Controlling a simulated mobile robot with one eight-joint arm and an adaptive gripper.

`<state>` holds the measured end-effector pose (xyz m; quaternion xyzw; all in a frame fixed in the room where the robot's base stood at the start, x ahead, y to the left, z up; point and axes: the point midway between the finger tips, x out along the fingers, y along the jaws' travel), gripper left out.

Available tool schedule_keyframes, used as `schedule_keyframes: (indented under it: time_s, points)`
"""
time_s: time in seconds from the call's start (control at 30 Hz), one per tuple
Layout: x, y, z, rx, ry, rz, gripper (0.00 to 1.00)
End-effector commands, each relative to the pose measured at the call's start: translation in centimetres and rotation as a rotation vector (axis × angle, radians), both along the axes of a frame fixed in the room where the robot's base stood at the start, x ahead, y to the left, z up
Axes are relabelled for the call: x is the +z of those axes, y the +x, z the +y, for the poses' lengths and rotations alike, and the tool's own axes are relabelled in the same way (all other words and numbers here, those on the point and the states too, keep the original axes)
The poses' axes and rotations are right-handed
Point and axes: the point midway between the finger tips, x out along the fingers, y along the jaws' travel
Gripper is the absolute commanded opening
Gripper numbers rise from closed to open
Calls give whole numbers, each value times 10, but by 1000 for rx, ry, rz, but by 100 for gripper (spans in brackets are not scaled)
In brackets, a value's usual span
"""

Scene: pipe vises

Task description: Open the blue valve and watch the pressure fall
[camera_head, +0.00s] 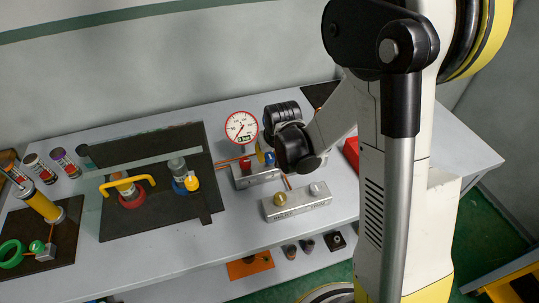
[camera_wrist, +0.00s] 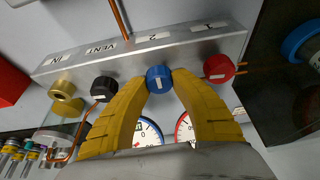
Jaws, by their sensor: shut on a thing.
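The blue valve (camera_wrist: 158,78) is a round knob on the front of a grey metal manifold block (camera_wrist: 130,52), by the mark 2. My gripper (camera_wrist: 159,74) has its two yellow fingers closed on the knob's left and right sides. In the head view a bit of the blue valve (camera_head: 269,158) shows beside my black wrist. A blue-rimmed gauge (camera_wrist: 148,131) shows between my fingers in the wrist view; its needle reading is not clear. A red-rimmed gauge (camera_head: 241,127) stands upright in the head view, with a small green display that is hard to read.
A red knob (camera_wrist: 219,68) and a black knob (camera_wrist: 104,88) flank the blue valve closely. Thin copper pipes run from the blocks. A dark mat (camera_head: 120,226) with pipe vises lies to the left.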

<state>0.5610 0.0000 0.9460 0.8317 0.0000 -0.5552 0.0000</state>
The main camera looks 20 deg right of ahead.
Motion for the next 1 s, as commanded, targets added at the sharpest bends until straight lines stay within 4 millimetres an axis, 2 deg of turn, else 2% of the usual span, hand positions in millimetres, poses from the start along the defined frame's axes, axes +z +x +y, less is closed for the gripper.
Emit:
schedule_keyframes:
  time_s: [0.27,0.47,1.0]
  points:
    - [-1,0,0,25,1,1,0]
    - [-2,-1,0,116,1,1,0]
    - [-2,0,-1,599,1,1,0]
